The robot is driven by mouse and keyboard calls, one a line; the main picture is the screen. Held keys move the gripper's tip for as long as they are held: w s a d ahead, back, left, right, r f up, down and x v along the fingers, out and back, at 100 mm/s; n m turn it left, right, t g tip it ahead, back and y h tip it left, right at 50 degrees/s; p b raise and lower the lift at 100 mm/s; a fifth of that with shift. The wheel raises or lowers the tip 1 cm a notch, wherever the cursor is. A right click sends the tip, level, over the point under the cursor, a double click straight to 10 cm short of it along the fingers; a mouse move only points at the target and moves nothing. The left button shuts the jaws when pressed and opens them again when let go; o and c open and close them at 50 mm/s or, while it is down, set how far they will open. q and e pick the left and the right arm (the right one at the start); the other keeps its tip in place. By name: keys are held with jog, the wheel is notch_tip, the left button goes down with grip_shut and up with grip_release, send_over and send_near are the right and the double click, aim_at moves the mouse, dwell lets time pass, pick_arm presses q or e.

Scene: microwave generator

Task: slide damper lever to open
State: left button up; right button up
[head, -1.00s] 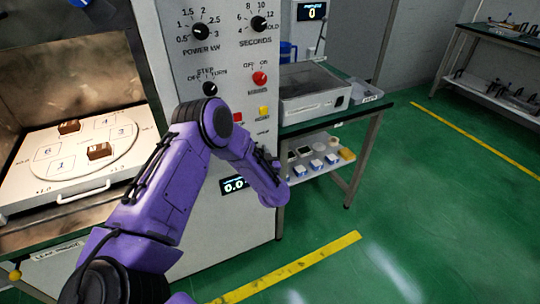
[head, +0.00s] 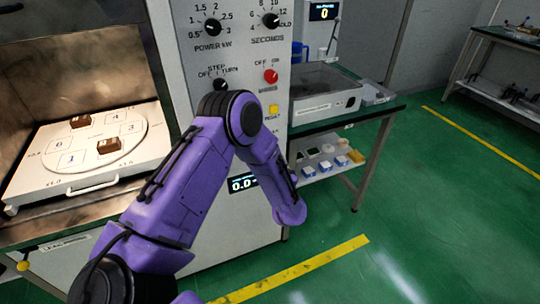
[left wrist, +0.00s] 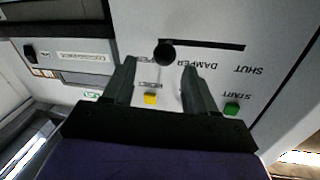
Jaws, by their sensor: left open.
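The damper lever shows in the left wrist view as a round black knob (left wrist: 165,53) on a dark horizontal slot (left wrist: 215,45) in the white panel. The knob is at the slot's left end in that view, away from the upside-down SHUT label (left wrist: 250,70) near the right end. A DAMPER label lies below the slot. My left gripper (left wrist: 159,68) is open, with the knob just beyond and roughly between its fingertips; I cannot tell whether they touch. In the head view my purple left arm hides the gripper and the lever. My right gripper is not in view.
A yellow button (left wrist: 150,99) and green START button (left wrist: 232,109) are close to the fingers. The generator panel (head: 245,55) has dials and switches. An open chamber with a turntable (head: 95,140) is at left; a workbench (head: 385,107) stands right.

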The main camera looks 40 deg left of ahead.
pick_arm(q)
jog(key=v, duration=0.4)
dwell(0.4)
